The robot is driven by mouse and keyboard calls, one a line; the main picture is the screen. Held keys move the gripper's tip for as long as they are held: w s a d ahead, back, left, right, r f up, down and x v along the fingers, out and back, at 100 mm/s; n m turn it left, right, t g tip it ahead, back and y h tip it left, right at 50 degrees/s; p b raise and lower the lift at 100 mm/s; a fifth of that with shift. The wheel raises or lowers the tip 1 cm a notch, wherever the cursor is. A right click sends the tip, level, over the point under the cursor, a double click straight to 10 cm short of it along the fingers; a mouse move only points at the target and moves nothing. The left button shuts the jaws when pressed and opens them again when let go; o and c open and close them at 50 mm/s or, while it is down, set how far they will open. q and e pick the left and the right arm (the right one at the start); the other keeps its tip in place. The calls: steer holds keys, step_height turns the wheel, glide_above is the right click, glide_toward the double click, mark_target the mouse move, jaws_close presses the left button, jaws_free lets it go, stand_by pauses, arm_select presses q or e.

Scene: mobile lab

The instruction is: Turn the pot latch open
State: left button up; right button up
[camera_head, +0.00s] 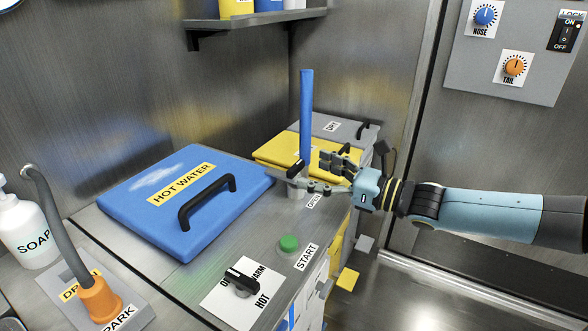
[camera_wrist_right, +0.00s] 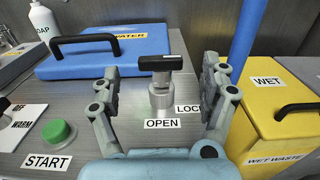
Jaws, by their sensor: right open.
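The pot latch is a silver post with a black T-shaped handle (camera_wrist_right: 160,63), standing on the steel counter. Its handle lies crosswise in the right wrist view, with OPEN and LOCK labels in front of the post. In the head view, the latch's silver base (camera_head: 294,191) shows partly behind my fingers. My right gripper (camera_head: 311,173) comes in from the right and is open. In the wrist view its fingers (camera_wrist_right: 161,80) stand on either side of the latch with clear gaps. The blue HOT WATER lid (camera_head: 185,197) lies behind the latch. My left gripper is out of view.
A blue upright rod (camera_head: 306,115) stands close to the latch. Yellow WET (camera_wrist_right: 268,110) and grey DRY (camera_head: 335,127) bins adjoin it. A green START button (camera_head: 289,243) and a black knob (camera_head: 241,283) sit nearer. Counter around the latch's front is clear.

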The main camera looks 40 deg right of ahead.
mark_target(299, 167)
steer(key=b+x, duration=0.1)
steer(key=x, duration=0.4)
steer(key=shift+w, duration=0.2)
steer(key=shift+a, duration=0.1)
jaws_close()
